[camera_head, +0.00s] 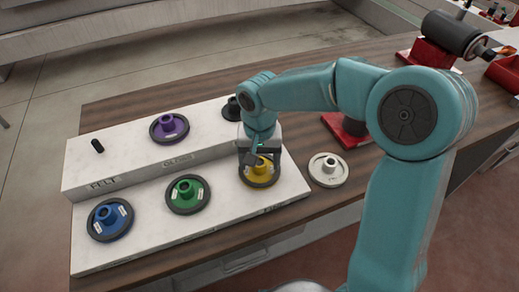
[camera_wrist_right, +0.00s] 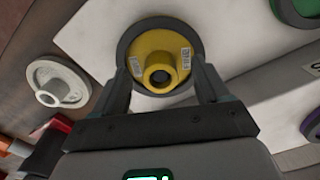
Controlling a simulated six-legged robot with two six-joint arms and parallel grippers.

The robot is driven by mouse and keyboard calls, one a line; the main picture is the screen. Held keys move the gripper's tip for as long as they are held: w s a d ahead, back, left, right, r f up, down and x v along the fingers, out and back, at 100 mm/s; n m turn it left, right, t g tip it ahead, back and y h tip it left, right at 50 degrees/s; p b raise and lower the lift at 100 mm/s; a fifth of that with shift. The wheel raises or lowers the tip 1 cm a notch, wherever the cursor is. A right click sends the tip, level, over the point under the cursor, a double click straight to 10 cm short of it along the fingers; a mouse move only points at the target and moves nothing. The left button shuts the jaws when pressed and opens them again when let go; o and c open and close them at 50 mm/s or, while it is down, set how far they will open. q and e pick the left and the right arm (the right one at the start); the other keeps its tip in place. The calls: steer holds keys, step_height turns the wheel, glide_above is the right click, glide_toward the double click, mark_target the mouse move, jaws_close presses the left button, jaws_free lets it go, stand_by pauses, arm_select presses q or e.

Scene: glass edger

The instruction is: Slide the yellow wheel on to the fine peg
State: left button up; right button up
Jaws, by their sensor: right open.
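The yellow wheel (camera_head: 262,168) lies on the lower step of the white two-step rack, at its right end. In the right wrist view the yellow wheel (camera_wrist_right: 164,45) has a dark rim, a raised hub and a label reading FINE. My right gripper (camera_head: 258,157) is open and low over it, pointing down. In the right wrist view the fingers of my right gripper (camera_wrist_right: 163,80) stand apart, one on each side of the yellow hub. I cannot tell whether they touch it. I cannot make out a fine peg; my gripper hides part of the upper step. My left gripper is out of view.
A bare black peg (camera_head: 97,146) stands at the upper step's left. A purple wheel (camera_head: 169,127) and a dark wheel (camera_head: 232,108) are also there. Green (camera_head: 187,194) and blue (camera_head: 110,219) wheels lie on the lower step. A white wheel (camera_head: 328,170) lies on the table.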

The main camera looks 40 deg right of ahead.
step_height(320, 180, up, 16)
steer(key=shift+p, duration=0.4)
steer(key=shift+r, duration=0.1)
